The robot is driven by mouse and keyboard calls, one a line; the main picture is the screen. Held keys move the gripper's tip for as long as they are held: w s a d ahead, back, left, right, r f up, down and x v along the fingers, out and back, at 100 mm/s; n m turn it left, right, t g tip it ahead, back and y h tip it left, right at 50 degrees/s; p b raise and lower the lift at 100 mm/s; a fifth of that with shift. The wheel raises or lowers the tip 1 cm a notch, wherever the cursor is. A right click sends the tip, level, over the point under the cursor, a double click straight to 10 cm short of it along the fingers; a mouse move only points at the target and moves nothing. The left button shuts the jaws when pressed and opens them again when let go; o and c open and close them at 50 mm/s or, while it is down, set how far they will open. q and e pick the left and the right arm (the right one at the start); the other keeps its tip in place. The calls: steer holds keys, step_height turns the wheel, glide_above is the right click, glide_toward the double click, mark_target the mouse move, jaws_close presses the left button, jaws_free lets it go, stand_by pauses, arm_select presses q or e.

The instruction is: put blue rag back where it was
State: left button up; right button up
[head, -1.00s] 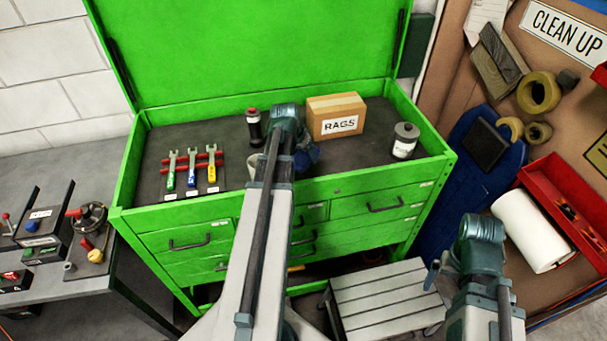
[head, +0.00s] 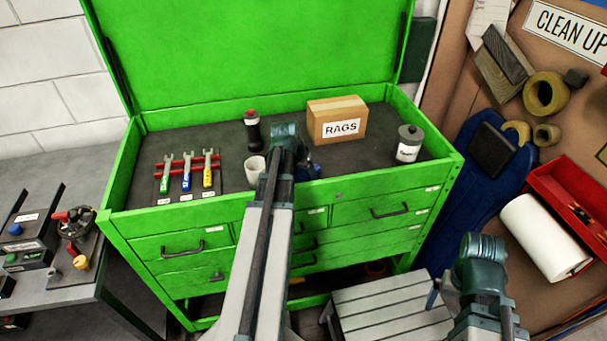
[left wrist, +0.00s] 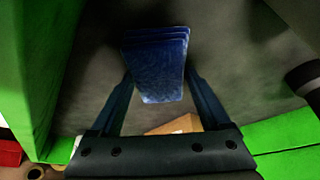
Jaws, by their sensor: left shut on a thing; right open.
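The blue rag (left wrist: 155,65) is folded in layers and sits between the fingers of my left gripper (left wrist: 158,92) in the left wrist view. In the head view, only a small dark blue part (head: 308,168) shows beside my left arm, over the front part of the green chest's top tray. My left gripper is shut on the rag. The brown box labelled RAGS (head: 340,128) stands behind and to the right of it, and a corner of a box shows in the left wrist view (left wrist: 182,124). My right gripper (head: 440,290) is open, low at the right, mostly hidden by its arm.
The green tool chest (head: 180,222) has its lid up. Its tray holds a dark red-capped bottle (head: 253,132), a white cup (head: 254,168), several wrenches (head: 187,174) and a grey can (head: 409,145). A grey step stool (head: 390,310) stands in front.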

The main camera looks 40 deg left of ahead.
arm_select(q)
steer(key=shift+f, duration=0.2)
steer(key=o, duration=1)
steer(key=shift+r, duration=0.2)
steer(key=p+v, duration=1.1)
steer(key=v, duration=0.1)
steer(key=shift+f, duration=0.15)
